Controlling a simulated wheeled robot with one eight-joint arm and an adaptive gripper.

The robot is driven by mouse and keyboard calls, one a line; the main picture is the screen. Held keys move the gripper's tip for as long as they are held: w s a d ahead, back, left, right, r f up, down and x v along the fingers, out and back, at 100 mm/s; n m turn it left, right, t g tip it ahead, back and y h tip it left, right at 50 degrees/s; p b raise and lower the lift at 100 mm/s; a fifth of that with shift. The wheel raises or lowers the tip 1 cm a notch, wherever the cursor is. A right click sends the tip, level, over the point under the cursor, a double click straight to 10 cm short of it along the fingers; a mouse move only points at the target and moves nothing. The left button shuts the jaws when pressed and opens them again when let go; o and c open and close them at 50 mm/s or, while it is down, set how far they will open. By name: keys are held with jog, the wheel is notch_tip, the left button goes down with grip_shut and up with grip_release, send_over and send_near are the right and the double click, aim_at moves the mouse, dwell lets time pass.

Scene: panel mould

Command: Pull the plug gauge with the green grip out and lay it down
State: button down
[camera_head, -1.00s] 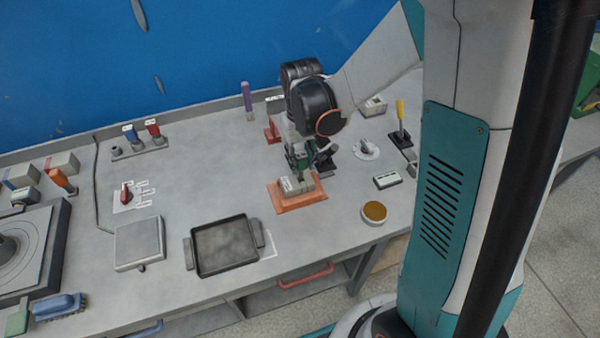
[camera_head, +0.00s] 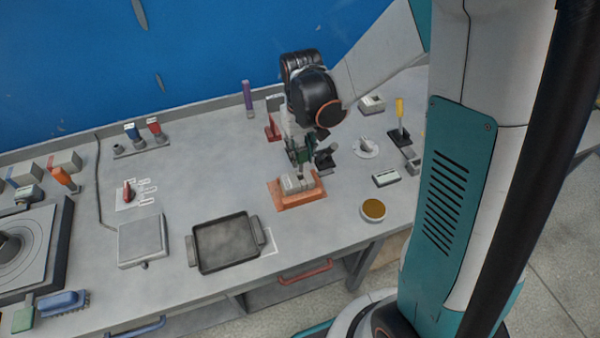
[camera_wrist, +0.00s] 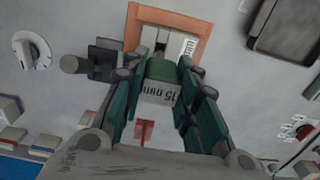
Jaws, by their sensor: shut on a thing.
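My gripper (camera_head: 302,158) is shut on the green grip of the plug gauge, above the block with the orange base. In the wrist view the fingers hold the green grip (camera_wrist: 162,70) from both sides, with a printed pale band below it. The grey block (camera_head: 296,183) sits on the orange base (camera_head: 290,201); in the wrist view the base (camera_wrist: 200,22) is beyond the fingertips. A short dark piece shows between fingers and block. I cannot tell whether the gauge's lower end is still inside the block.
A dark two-handled tray (camera_head: 228,243) lies at the front of the bench, left of the block. A grey scale-like box (camera_head: 142,240) is left of it. A round brown-topped dish (camera_head: 373,209) stands right. A red stand (camera_head: 272,128) is behind.

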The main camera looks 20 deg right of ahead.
jog(key=shift+r, duration=0.15)
jog(key=shift+r+p, duration=1.3)
jog(key=shift+r, duration=0.6)
jog(key=shift+f, duration=0.1)
